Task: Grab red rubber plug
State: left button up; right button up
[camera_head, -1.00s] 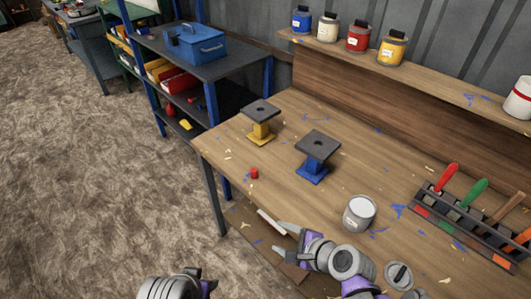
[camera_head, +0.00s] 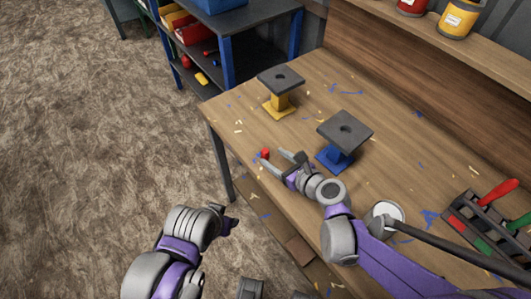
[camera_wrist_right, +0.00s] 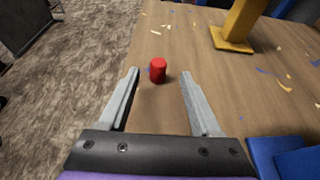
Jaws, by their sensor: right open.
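The red rubber plug (camera_head: 265,153) is a small red cylinder standing on the wooden workbench (camera_head: 300,113), near its left edge. In the right wrist view the plug (camera_wrist_right: 158,70) stands just beyond and between the two fingertips, untouched. My right gripper (camera_head: 285,159) is open and empty, low over the bench, with its fingers pointing at the plug; its fingers also show in the right wrist view (camera_wrist_right: 158,84). My left gripper (camera_head: 230,226) is off the bench at lower left, over the floor; its fingers are too unclear to tell their opening.
A yellow stand (camera_head: 280,97) and a blue stand (camera_head: 341,141) with dark square tops rise behind the plug. The blue one is close to my right gripper. A tool rack (camera_head: 480,230) and a can (camera_head: 386,213) sit to the right. A shelf unit (camera_head: 240,47) stands behind.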

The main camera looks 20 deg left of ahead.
aim_at(268, 154)
jog(key=x, duration=0.5)
jog(key=shift+a, duration=0.2)
grip_shut()
